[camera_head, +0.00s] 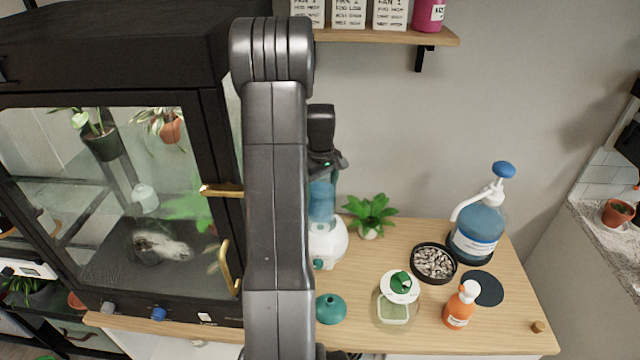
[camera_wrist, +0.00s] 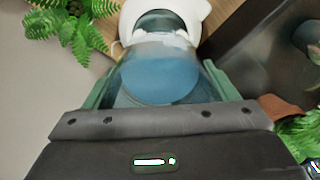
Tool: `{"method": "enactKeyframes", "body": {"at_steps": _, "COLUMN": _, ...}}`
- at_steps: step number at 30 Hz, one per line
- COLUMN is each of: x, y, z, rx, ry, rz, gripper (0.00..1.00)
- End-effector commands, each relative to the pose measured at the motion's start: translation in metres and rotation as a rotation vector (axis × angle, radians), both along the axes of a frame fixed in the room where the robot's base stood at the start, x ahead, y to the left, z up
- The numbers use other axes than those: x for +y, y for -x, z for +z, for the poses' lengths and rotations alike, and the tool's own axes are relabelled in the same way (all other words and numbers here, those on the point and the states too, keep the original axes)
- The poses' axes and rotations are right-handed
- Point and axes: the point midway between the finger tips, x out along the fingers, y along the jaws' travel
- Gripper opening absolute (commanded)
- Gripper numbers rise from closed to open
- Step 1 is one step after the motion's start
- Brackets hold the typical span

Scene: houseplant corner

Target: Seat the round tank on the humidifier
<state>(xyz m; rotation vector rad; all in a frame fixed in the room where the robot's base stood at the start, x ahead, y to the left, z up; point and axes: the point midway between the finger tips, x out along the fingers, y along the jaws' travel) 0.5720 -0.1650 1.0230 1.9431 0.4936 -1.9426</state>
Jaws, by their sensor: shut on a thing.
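The round tank (camera_head: 322,202) is a clear vessel with blue liquid, upright right of my arm in the head view. My gripper (camera_head: 326,165) is shut on it from above. In the wrist view, the tank (camera_wrist: 160,78) sits between the green fingers of my gripper (camera_wrist: 162,62). The white humidifier base (camera_head: 330,243) stands on the wooden top directly below the tank. Its rim (camera_wrist: 197,12) shows past the tank in the wrist view. Tank bottom and base look very close; I cannot tell whether they touch. My arm hides the base's left side.
A glass cabinet (camera_head: 205,85) stands close on the left, with brass handles. A small fern (camera_head: 370,212) is just right of the base.

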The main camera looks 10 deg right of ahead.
Motion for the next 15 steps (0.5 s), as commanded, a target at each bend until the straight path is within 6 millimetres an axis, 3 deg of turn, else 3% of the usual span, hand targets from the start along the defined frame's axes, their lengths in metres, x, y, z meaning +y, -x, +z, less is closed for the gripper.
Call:
{"method": "enactKeyframes", "body": {"at_steps": 9, "x": 0.000, "y": 0.000, "z": -0.033, "rx": 0.000, "ry": 0.001, "rz": 0.000, "gripper": 0.09}}
{"method": "enactKeyframes", "body": {"at_steps": 15, "x": 0.000, "y": 0.000, "z": -0.044, "rx": -0.002, "ry": 0.001, "rz": 0.000, "gripper": 0.09}}
